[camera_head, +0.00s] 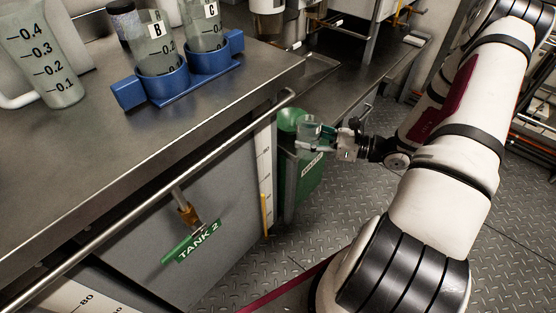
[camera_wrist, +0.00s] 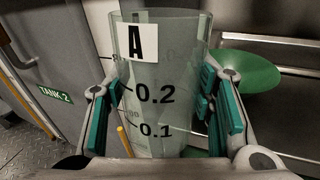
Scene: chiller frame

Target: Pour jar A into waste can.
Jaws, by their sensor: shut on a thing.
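Jar A (camera_wrist: 172,62) is a clear jar with a white label and black marks, held upright or nearly so in the wrist view. My gripper (camera_wrist: 160,112) is shut on it, with green pads on both sides. In the head view, jar A (camera_head: 309,128) is small and close to the green funnel (camera_head: 290,119) of the waste can (camera_head: 309,178). The green funnel also shows in the wrist view (camera_wrist: 246,70), to the right of and behind the jar. I cannot tell how much liquid is in the jar.
A steel counter (camera_head: 90,125) with a front rail (camera_head: 150,184) stands at left. On it, a blue holder (camera_head: 180,86) carries jars B (camera_head: 155,45) and C (camera_head: 205,25), near a measuring jug (camera_head: 43,60). A TANK 2 valve handle (camera_head: 190,243) sticks out below. Open floor lies at right.

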